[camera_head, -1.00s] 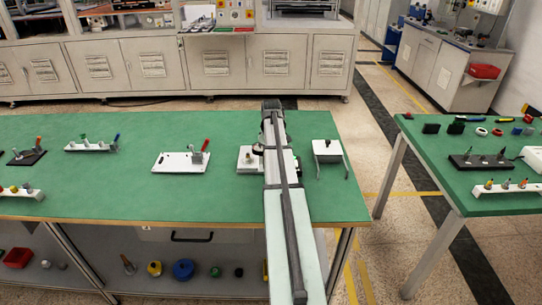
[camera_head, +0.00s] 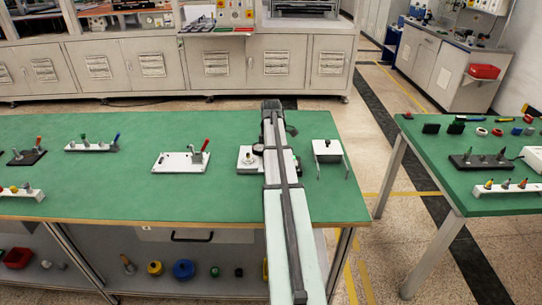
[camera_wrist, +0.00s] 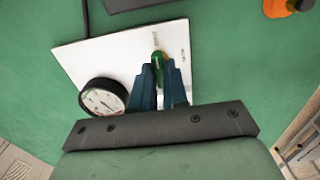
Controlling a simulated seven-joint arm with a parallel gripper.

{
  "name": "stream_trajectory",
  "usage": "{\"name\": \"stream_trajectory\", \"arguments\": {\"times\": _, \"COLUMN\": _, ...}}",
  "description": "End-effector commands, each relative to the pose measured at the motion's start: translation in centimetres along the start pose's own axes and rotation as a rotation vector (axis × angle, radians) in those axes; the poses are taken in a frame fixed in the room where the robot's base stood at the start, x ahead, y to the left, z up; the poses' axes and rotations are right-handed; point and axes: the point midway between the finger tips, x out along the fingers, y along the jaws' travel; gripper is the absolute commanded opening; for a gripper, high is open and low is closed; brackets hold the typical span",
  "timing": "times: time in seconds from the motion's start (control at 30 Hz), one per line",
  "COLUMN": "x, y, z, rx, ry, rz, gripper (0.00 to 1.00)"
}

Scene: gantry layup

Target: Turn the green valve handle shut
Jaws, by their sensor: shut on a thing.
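The green valve handle (camera_wrist: 157,57) shows in the wrist view between the two blue fingers of my gripper (camera_wrist: 160,72), which is shut on it. The handle stands on a white plate (camera_wrist: 84,58) with small printed marks near it. A round black-rimmed pressure gauge (camera_wrist: 103,98) sits on the plate to the left of the fingers. In the head view the plate (camera_head: 244,168) and the gauge (camera_head: 258,149) show left of my arm. The lower part of the valve is hidden by the fingers.
A white plate with a red lever (camera_head: 178,162) lies to the left on the green table (camera_head: 120,195). A white box (camera_head: 327,148) stands close on the right. An orange object (camera_wrist: 282,6) shows at the wrist view's top edge. Bare table lies in front.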

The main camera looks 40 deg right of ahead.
Motion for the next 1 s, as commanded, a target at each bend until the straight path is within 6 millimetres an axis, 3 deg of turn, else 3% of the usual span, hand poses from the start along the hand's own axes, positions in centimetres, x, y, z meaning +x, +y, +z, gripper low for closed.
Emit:
{"name": "stream_trajectory", "arguments": {"times": 0.5, "x": -0.03, "y": 0.03, "z": -0.01, "rx": -0.018, "ry": 0.000, "rz": 0.001, "gripper": 0.00}}
{"name": "stream_trajectory", "arguments": {"times": 0.53, "x": -0.03, "y": 0.03, "z": -0.01, "rx": -0.018, "ry": 0.000, "rz": 0.001, "gripper": 0.17}}
{"name": "stream_trajectory", "arguments": {"times": 0.77, "x": -0.02, "y": 0.02, "z": 0.00, "rx": -0.017, "ry": 0.000, "rz": 0.001, "gripper": 0.39}}
{"name": "stream_trajectory", "arguments": {"times": 1.0, "x": -0.04, "y": 0.01, "z": 0.00, "rx": -0.016, "ry": 0.000, "rz": 0.000, "gripper": 0.39}}
